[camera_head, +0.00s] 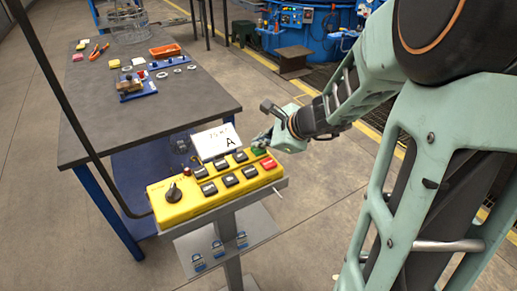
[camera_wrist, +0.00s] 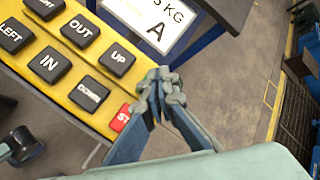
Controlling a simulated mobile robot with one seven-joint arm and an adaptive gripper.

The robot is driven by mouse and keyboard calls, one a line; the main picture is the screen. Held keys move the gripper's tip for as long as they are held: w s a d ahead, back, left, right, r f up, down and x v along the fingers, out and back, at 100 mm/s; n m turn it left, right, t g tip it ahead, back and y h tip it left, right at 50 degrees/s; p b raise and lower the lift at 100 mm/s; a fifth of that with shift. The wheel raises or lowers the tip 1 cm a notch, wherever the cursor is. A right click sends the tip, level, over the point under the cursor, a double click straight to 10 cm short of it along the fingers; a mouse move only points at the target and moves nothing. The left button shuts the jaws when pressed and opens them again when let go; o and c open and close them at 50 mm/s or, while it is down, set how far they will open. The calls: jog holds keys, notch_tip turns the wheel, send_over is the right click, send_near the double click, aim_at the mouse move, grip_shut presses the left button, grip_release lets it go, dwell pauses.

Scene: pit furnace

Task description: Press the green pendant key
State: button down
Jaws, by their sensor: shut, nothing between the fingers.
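The yellow pendant box (camera_head: 176,208) sits tilted on a stand, with rows of black keys, a black rotary knob and a red key (camera_head: 268,163). The green key (camera_head: 259,152) shows at the box's far right corner, just beyond the red key. My gripper (camera_head: 261,140) is shut and empty, with its fingertips right by the green key; I cannot tell whether they touch it. In the wrist view the shut fingertips (camera_wrist: 161,88) lie over the box's edge beside the UP key (camera_wrist: 117,59) and the red key (camera_wrist: 122,117).
A white card marked A (camera_head: 216,141) stands behind the box. A dark-topped workbench (camera_head: 150,115) with an orange tray (camera_head: 165,50) and small parts lies behind and left. Several blue padlocks hang below the box. Blue machinery (camera_head: 300,18) stands at the back.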

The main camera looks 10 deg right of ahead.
aim_at(260, 150)
jog(key=shift+f, duration=0.3)
jog(key=shift+r, duration=0.1)
dwell(0.4)
jog(key=shift+r+p, duration=0.5)
jog(key=shift+r, duration=0.3)
notch_tip(260, 150, up, 5)
jog(key=p, duration=0.4)
jog(key=shift+r, duration=0.1)
